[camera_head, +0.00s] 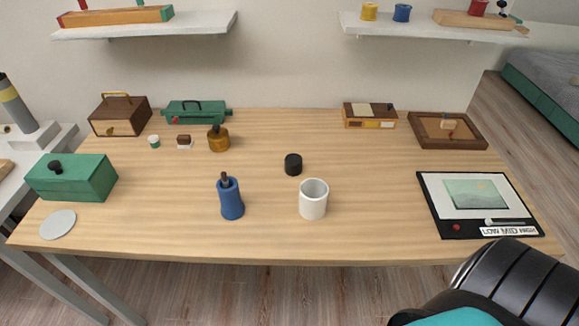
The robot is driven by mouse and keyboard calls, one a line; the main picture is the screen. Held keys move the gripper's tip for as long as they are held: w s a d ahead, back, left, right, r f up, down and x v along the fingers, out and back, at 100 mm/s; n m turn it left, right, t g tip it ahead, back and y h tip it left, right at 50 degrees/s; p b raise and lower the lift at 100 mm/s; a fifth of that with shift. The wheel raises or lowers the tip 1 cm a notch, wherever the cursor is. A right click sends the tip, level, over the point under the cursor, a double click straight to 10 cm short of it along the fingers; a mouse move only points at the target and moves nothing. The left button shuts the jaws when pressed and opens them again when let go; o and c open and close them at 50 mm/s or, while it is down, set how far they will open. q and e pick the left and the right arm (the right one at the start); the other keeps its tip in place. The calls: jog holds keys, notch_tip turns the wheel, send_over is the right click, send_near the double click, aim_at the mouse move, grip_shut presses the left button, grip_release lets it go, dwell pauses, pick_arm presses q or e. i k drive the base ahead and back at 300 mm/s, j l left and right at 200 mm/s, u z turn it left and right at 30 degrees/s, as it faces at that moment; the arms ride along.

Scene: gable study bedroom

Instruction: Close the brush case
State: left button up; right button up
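Several box-like things stand on the wooden desk (270,236), and I cannot tell for sure which is the brush case. A long green case (208,118) with a dark handle and a red part on its front lies at the back left. A larger green box (72,178) with a black knob on top stands at the left edge; its top looks shut. A flat wooden box (369,121) with a pale panel on top lies at the back right. Neither of my grippers shows in the head view.
A blue bottle (231,202), white cup (312,206) and black jar (293,166) stand mid-desk. A brown box (119,120), amber bottle (218,142), wooden tray (419,137) and picture board (428,209) lie around. A black ribbed thing (512,279) fills the lower right.

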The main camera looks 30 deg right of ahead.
aim_at(233, 207)
jog(key=i+j, duration=0.15)
jog(key=j, duration=0.15)
jog(key=i+j, duration=0.2)
jog(key=j, duration=0.15)
jog(key=i+j, duration=0.15)
jog(key=j, duration=0.15)
jog(key=i+j, duration=0.15)
jog(key=j, duration=0.2)
jog(key=i+j+z, duration=0.15)
jog(key=j+z, duration=0.1)
jog(key=z, duration=1.05)
